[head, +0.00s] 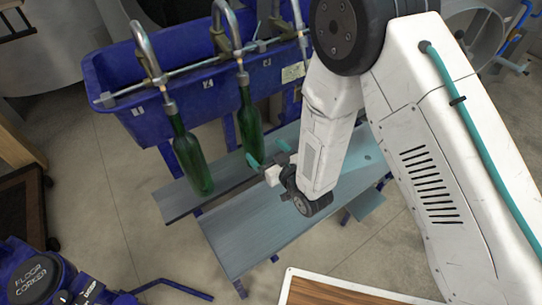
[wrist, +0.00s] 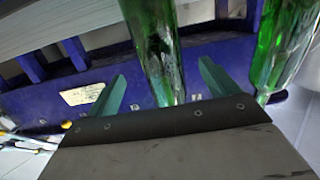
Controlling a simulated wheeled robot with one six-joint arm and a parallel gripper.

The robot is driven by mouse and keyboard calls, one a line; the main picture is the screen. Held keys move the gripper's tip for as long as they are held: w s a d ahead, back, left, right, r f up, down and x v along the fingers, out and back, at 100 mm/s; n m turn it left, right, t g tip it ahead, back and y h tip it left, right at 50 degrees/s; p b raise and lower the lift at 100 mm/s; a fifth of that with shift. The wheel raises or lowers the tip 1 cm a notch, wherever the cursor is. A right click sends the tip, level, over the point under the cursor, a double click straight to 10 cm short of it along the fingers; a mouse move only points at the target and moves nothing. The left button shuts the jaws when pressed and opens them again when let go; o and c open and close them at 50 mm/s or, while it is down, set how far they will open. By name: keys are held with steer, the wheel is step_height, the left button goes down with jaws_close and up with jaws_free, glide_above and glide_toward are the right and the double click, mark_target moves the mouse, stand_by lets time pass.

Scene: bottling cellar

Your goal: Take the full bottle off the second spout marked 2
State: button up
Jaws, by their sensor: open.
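A dark green bottle (head: 251,122) hangs upright under the second spout (head: 236,50) from the left of the blue trough. A small white tag (head: 208,84) is on the trough beside it; its figure is hard to read. My gripper (head: 268,154) is open, at the near side of this bottle's lower part. In the wrist view the bottle (wrist: 157,45) shows between the two teal fingers (wrist: 162,84), apart from both; whether it is within their reach I cannot tell. Its fill level is unclear.
Another green bottle (head: 191,160) is under the left spout (head: 148,55), and shows at the right in the wrist view (wrist: 286,45). The blue trough (head: 115,75) is behind. Grey-blue planks (head: 240,240) lie below. A blue floor corker (head: 35,275) stands at lower left.

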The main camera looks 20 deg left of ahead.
mark_target(258, 144)
steer(key=shift+x, duration=2.6)
steer(key=shift+w+a, duration=0.1)
steer(key=shift+x, duration=1.5)
jaws_close()
